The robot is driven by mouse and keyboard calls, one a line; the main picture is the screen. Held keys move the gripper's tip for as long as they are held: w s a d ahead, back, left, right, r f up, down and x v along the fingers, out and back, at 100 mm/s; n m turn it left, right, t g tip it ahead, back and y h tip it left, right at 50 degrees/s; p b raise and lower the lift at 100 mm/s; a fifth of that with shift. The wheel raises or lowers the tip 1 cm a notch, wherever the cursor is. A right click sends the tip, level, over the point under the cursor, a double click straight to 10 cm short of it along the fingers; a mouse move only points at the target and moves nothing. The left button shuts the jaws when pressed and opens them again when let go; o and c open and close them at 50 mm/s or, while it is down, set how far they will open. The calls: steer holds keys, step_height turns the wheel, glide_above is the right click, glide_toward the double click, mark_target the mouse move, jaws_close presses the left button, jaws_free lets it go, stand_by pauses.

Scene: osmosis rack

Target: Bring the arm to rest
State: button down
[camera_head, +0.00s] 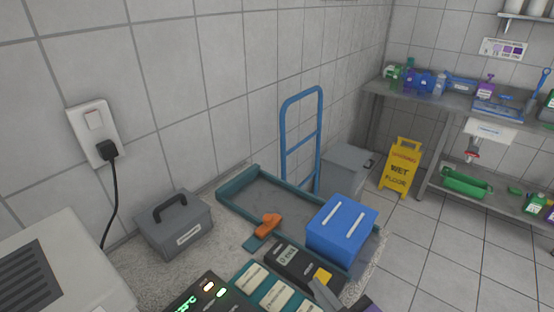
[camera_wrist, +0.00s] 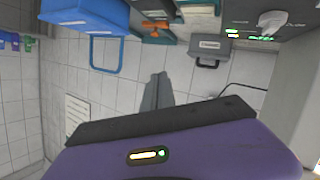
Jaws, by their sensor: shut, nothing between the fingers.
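My gripper (camera_head: 318,284) shows at the bottom of the head view, where only its grey fingers and a bit of purple body are in frame. It is close to the black panel with a yellow patch (camera_head: 292,265), and I cannot tell whether it touches it. In the wrist view, the grey fingers (camera_wrist: 158,80) are together and empty, in front of the tiled wall. The purple wrist body (camera_wrist: 180,150) fills the lower part of that view. The rest of my arm is hidden.
A blue box (camera_head: 342,228) sits on the right end of a teal-rimmed tray (camera_head: 255,188), near an orange valve (camera_head: 268,225). A grey case (camera_head: 174,225) stands left. A blue hand truck (camera_head: 302,140), yellow wet-floor sign (camera_head: 401,167) and steel shelf (camera_head: 440,98) are beyond. The right floor is clear.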

steer(key=s+d+f+m+h+b, duration=0.1)
steer(key=s+d+m+h, duration=0.2)
steer(key=s, duration=1.2)
steer(key=s+d+f+m+t+h+b, duration=0.1)
steer(key=s+d+m, duration=0.5)
steer(key=s, duration=0.9)
steer(key=shift+d+f+t+h+b, duration=0.3)
steer(key=shift+d+f+h+b, duration=0.5)
steer(key=shift+d, duration=0.45)
